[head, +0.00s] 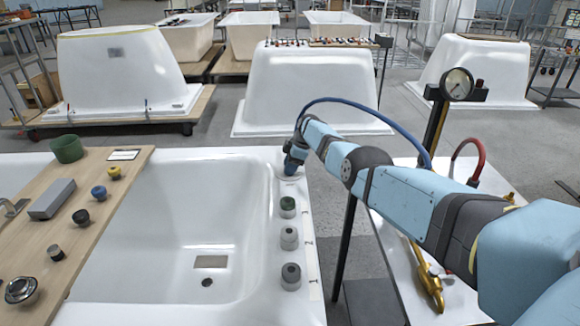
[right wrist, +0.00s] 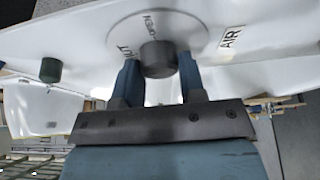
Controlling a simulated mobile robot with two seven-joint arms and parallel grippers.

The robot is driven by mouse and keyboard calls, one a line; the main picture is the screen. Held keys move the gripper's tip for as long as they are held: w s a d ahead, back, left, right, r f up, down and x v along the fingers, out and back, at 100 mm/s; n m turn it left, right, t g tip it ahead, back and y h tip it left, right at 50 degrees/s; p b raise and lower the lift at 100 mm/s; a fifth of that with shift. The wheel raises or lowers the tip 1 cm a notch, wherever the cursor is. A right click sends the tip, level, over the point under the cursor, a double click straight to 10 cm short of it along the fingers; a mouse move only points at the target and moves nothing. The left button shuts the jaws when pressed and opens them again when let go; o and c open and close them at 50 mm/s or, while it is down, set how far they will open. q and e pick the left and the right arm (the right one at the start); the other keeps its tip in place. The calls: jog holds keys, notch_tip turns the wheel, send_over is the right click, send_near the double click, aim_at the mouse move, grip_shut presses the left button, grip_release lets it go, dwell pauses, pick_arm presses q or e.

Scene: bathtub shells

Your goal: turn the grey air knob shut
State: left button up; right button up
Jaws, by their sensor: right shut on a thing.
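The grey air knob (right wrist: 158,58) sits on a round white plate (right wrist: 204,30) in the right wrist view. Part of the words OPEN and SHUT shows on the plate, and an AIR label (right wrist: 230,38) is beside it. My right gripper (right wrist: 159,72) has one finger on each side of the knob and is shut on it. In the head view my right gripper (head: 291,165) points down at the far right corner of the front tub's rim and hides the knob. The exact turn of the knob cannot be told. My left gripper is not in view.
A green-topped knob (head: 288,207) and two grey knobs (head: 289,238) stand in a row on the tub rim (head: 304,262). A wooden board (head: 112,183) with loose parts lies across the tub. A gauge (head: 457,84) on a post stands at right.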

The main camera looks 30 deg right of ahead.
jog(key=o, duration=0.9)
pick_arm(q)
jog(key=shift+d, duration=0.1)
pick_arm(e)
jog(key=shift+d+r, duration=0.1)
jog(key=shift+r, duration=0.15)
pick_arm(q)
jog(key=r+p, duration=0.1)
jog(key=p, duration=0.1)
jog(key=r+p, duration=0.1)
jog(key=p, duration=0.2)
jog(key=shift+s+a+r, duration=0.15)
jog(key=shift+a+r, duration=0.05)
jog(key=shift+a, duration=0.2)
pick_arm(e)
jog(key=v, duration=1.3)
jog(key=shift+s, duration=0.2)
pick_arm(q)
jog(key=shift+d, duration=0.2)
pick_arm(e)
jog(key=shift+d+r, duration=0.1)
